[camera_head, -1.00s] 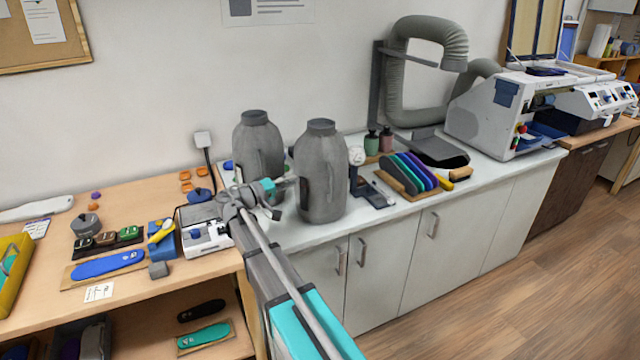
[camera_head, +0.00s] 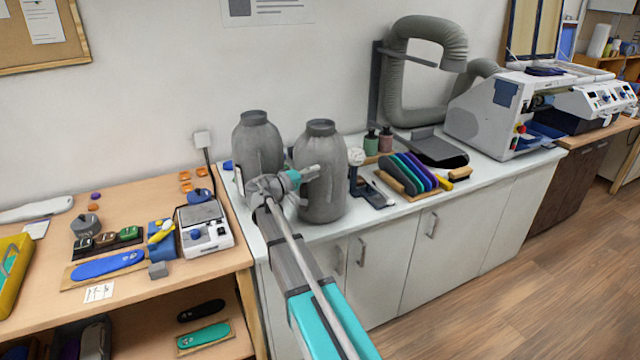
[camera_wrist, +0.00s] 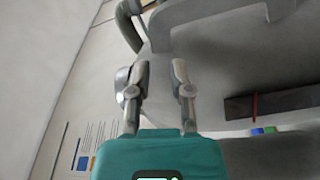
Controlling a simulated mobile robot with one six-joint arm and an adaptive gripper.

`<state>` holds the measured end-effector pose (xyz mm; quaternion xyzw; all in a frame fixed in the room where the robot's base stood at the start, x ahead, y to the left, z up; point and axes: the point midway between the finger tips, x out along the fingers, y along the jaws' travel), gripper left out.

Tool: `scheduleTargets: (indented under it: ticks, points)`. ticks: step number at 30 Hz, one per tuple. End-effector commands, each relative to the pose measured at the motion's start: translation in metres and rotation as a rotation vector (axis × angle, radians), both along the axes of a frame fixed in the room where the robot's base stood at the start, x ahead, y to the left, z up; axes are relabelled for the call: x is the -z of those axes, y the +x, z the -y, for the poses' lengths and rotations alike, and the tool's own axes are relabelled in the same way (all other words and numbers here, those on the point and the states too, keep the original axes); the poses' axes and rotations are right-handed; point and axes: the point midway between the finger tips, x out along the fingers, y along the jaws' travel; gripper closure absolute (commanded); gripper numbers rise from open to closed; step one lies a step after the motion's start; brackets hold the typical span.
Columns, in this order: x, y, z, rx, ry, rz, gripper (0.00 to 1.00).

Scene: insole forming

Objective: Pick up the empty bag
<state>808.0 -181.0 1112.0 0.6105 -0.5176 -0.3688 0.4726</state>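Two grey, bottle-shaped bags stand upright side by side on the white counter, the left bag (camera_head: 258,145) and the right bag (camera_head: 324,150). I cannot tell from their looks which is empty.
A small scale (camera_head: 205,228) stands left of the bags on the wooden table (camera_head: 130,285). Right of the bags are a black-and-white device (camera_head: 357,170), a rack of coloured sheets (camera_head: 410,172) and a grey hose (camera_head: 394,75). The counter's front edge (camera_head: 375,221) is clear.

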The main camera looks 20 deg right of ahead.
Motion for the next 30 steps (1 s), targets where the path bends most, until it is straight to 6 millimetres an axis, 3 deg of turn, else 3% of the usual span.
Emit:
scheduleTargets:
  ticks: [8, 21, 30]
  points:
    - [0.0, 0.001, 0.004, 0.0, 0.0, 0.0, 0.73]
    - [0.0, 0.008, 0.046, 0.0, 0.0, 0.0, 0.73]
    - [0.0, 0.009, 0.05, -0.001, 0.0, 0.0, 0.73]
